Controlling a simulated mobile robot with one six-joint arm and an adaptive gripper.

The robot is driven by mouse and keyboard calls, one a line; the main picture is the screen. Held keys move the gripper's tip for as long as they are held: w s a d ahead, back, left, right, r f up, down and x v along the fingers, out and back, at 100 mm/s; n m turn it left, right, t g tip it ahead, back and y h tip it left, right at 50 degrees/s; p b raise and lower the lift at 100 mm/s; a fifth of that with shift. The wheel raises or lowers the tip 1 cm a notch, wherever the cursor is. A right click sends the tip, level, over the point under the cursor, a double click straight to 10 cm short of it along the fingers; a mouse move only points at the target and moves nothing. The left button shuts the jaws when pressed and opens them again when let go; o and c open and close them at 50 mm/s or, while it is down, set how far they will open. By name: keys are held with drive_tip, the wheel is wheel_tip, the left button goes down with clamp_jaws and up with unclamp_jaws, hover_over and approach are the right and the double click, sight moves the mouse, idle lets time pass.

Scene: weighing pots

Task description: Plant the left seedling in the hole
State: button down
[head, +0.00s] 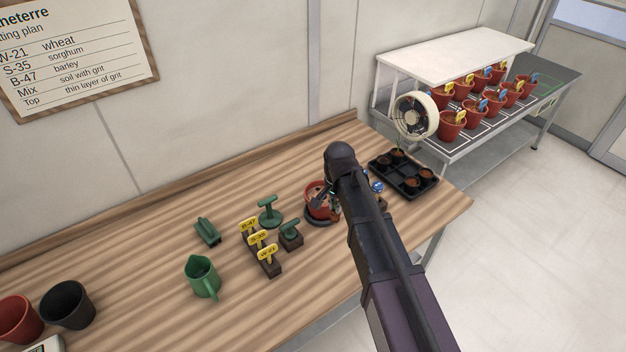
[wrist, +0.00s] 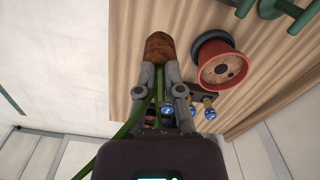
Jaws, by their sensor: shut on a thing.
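My gripper (wrist: 160,75) is shut on a seedling, gripping its brown root plug (wrist: 158,48) in the wrist view. Its green stem (wrist: 122,130) trails back past the fingers. The red pot (wrist: 222,66) with brown soil is to the right of the plug in that view, apart from it. In the head view the red pot (head: 317,205) stands on the bench, partly hidden by my arm.
A black tray (head: 404,190) with several brown plugs is right of my arm. Dark blocks with yellow labels (head: 262,240), green tools (head: 268,213) and a green jug (head: 202,277) stand left of the pot. A fan (head: 415,117) stands behind. The bench's left middle is clear.

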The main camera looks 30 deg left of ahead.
drive_tip(key=shift+s, duration=0.2)
drive_tip(key=shift+s+a, duration=0.1)
idle(0.4)
